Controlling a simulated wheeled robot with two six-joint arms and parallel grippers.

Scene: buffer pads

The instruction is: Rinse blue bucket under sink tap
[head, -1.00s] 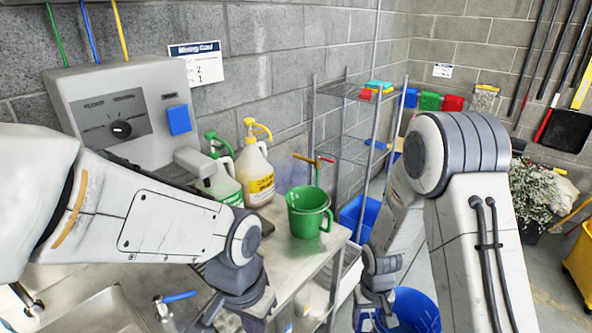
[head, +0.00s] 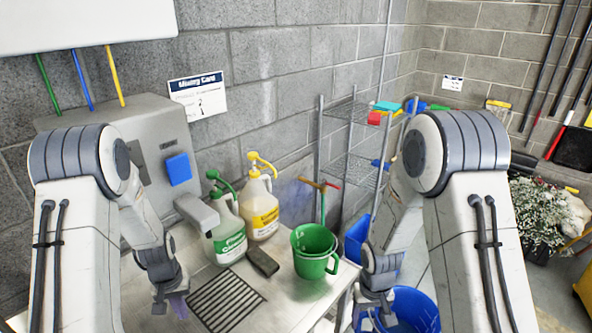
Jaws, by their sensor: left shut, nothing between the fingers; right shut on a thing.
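The blue bucket (head: 418,308) is at the bottom, right of the counter's corner. My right gripper (head: 376,312) is shut on it at its left rim, and its lower part is cut off by the frame. My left gripper (head: 172,305) is shut and empty, above the left part of the metal counter (head: 285,293).
A dark block (head: 262,262), a green-capped bottle (head: 228,235) and a yellow-capped jug (head: 262,205) stand behind a drain grate (head: 225,300). A wire shelf (head: 350,112) is behind.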

